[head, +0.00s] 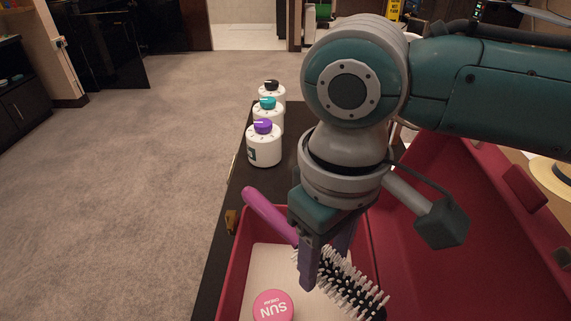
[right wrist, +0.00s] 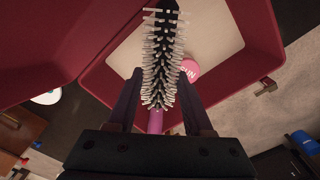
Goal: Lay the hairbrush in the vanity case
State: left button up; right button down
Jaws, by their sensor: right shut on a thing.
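The hairbrush (head: 346,285) has a pink handle and a black head with white bristles. My right gripper (head: 322,270) is shut on it near where the handle meets the head. In the right wrist view the brush (right wrist: 163,60) sticks out between the two fingers (right wrist: 158,90). The vanity case (head: 234,281) is dark red and open, with a pale floor. The brush is over the case's tray; I cannot tell whether it touches the floor. A round pink sun cream tin (head: 273,306) lies inside the case. My left gripper is not in view.
Several white bottles stand in a row on the dark counter behind the case, the nearest with a purple cap (head: 264,146). The case's red lid (head: 470,215) stands open to the right. Grey carpet lies left of the counter.

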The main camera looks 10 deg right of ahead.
jog(key=shift+f, duration=0.3)
jog(key=shift+f, duration=0.3)
jog(key=shift+c, duration=1.5)
grip_release()
notch_tip(320, 180, up, 13)
jog(key=p, duration=0.2)
jog(key=shift+r, duration=0.15)
